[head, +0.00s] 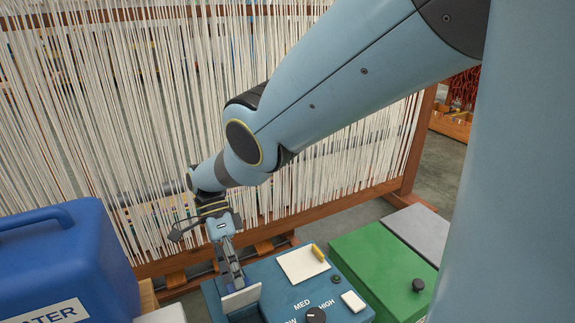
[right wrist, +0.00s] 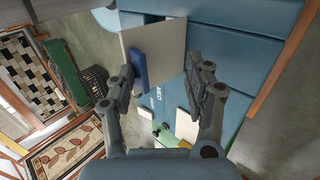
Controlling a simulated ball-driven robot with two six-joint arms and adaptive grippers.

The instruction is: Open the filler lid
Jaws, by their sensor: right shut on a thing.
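The blue machine (head: 275,270) stands at the bottom of the head view, with a dial (head: 316,315) marked MED and HIGH. A pale lid (head: 241,299) stands tilted up at its left end; it also shows in the right wrist view (right wrist: 168,52) with a blue handle (right wrist: 139,68). I take it for the filler lid. My right gripper (head: 234,275) reaches down to it. In the wrist view, the right gripper's fingers (right wrist: 165,85) are on either side of it, one against the blue handle. The exact contact is partly hidden. My left gripper is not in view.
A second pale lid (head: 300,264) with a yellow handle (head: 318,253) lies flat on the machine. A blue WATER container (head: 70,250) stands at left. A green box (head: 380,270) with a black knob stands at right. A loom with white threads (head: 110,120) fills the back.

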